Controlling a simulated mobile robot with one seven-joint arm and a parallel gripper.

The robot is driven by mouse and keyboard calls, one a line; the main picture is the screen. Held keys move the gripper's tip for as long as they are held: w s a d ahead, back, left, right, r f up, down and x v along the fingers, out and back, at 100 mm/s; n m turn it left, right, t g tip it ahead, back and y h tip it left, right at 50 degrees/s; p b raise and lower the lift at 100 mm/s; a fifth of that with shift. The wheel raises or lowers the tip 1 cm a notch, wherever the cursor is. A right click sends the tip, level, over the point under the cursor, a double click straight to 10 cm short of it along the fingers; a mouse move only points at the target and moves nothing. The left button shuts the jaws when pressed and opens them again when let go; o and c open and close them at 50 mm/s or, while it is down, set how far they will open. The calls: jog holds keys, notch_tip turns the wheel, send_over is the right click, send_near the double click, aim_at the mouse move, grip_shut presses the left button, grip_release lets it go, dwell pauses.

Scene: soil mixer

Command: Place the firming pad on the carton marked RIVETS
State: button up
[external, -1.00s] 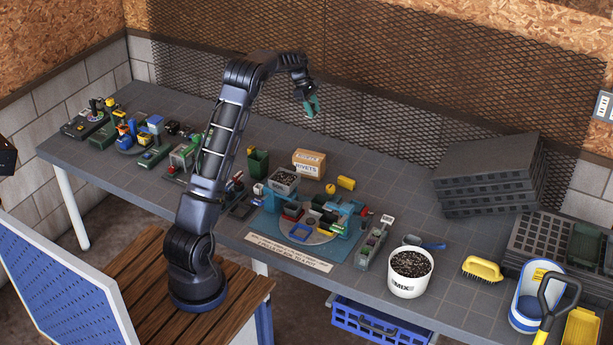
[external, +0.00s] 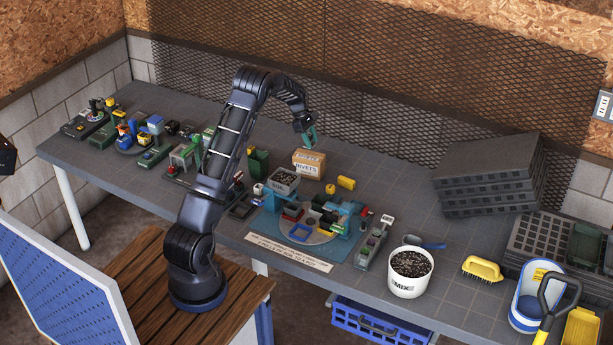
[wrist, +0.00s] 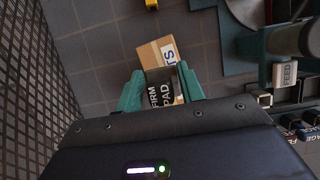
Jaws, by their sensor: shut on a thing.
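The carton marked RIVETS (external: 308,164) is a tan box standing on the bench behind the mixer station. In the wrist view the carton (wrist: 152,56) lies just beyond my fingertips, partly hidden. My gripper (external: 309,139) has teal fingers and hangs just above the carton in the external view. In the wrist view my gripper (wrist: 160,84) is shut on the dark firming pad (wrist: 159,95), whose lettering reads FIRM PAD. The pad appears to overlap the carton in that view; I cannot tell whether they touch.
A yellow block (external: 346,183) lies right of the carton, and a green bin (external: 258,162) stands left of it. The hopper of dark mix (external: 284,181) is in front. A mesh wall (external: 370,90) rises behind. The bench right of the carton is largely clear.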

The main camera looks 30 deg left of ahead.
jog(key=shift+f, duration=2.2)
jog(key=shift+f, duration=0.1)
jog(key=o, duration=1)
jog(key=v, duration=1.1)
jog(key=s+d+r+m+t+y, duration=0.1)
jog(key=s+d+r+m, duration=0.25)
jog(key=s+r, duration=0.95)
jog(key=s+d+r+m+t+y, duration=0.15)
jog(key=s+r+m, duration=0.35)
jog(key=s+r, duration=0.8)
jog(key=s+d+f+m+t+y, duration=0.1)
jog(key=s+m, duration=0.3)
jog(key=s, duration=1.2)
jog(key=s+d+f+m+t+y, duration=0.1)
jog(key=s+m, duration=0.4)
jog(key=s, duration=1.2)
jog(key=shift+d+f, duration=0.15)
jog(key=shift+f, duration=0.35)
